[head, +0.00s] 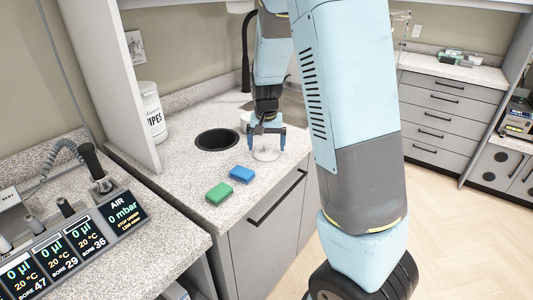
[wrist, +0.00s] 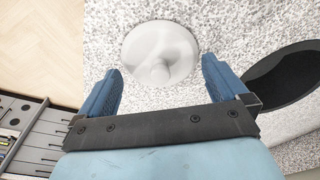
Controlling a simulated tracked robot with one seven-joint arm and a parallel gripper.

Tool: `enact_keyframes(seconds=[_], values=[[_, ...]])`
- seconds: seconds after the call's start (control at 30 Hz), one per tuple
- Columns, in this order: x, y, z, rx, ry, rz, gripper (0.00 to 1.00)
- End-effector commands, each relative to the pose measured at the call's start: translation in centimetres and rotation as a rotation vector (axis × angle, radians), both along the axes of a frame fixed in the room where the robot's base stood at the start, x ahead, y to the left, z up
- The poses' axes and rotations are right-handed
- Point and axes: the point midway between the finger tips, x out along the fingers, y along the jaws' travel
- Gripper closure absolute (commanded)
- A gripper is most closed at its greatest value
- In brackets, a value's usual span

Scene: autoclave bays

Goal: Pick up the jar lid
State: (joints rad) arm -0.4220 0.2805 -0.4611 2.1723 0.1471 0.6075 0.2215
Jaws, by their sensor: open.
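The jar lid (wrist: 168,48) is a round white disc with a small knob, lying on the speckled counter in the wrist view. In the head view the lid (head: 266,155) shows as a pale disc below my gripper (head: 266,143). In the wrist view my gripper (wrist: 160,85) is open, its two blue fingers apart and nothing between their tips. The lid lies just ahead of the fingertips in that view. I cannot tell the exact height of the fingers above the counter.
A blue block (head: 242,174) and a green block (head: 219,193) lie on the counter near the lid. A round dark hole (head: 217,141) is to its left. A white wipes tub (head: 151,112) stands by the partition. The counter's front edge is close on the right.

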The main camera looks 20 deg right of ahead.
Motion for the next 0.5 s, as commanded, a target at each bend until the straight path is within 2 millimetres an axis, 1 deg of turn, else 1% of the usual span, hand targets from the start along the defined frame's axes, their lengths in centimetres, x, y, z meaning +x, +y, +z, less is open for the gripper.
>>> enact_keyframes(seconds=[0.03,0.1,0.37,0.4,0.5], values=[[0.03,-0.06,-0.57,-0.002,0.002,0.000,0.00],[0.09,-0.07,-0.97,-0.001,0.000,0.001,0.00],[0.11,-0.06,-1.21,0.000,0.000,0.000,0.00],[0.11,-0.06,-1.21,0.000,0.000,0.000,0.01],[0.11,-0.05,-1.20,0.000,0.000,0.001,0.11]])
